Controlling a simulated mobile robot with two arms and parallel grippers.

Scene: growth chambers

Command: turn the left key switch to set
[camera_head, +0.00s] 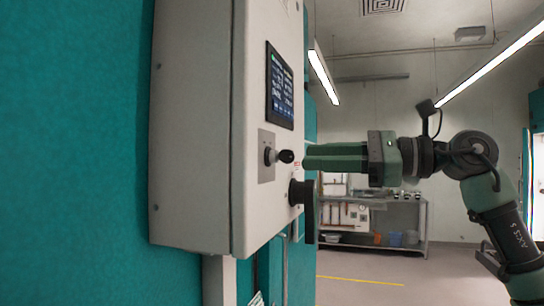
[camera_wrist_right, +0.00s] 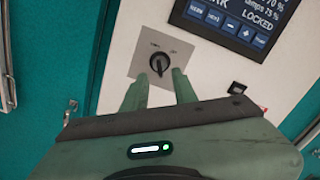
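The key switch (camera_head: 270,156) has a dark knob that sticks out from a grey square plate (camera_head: 265,138) on the front of a pale wall cabinet. In the right wrist view the switch (camera_wrist_right: 159,63) shows face on, its bar close to upright, with two small labels above it, too small to read surely. My right gripper (camera_head: 305,158) points at the knob from the right. In the wrist view its two green fingers are apart, and the open gap (camera_wrist_right: 159,84) lies just below the knob, with nothing held. My left gripper is not in view.
A display (camera_head: 280,87) above the switch reads LOCKED in the wrist view (camera_wrist_right: 235,22). A black round handle (camera_head: 309,208) sticks out below the switch. A small black fitting (camera_wrist_right: 237,88) sits right of it. A bench (camera_head: 400,200) stands far behind.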

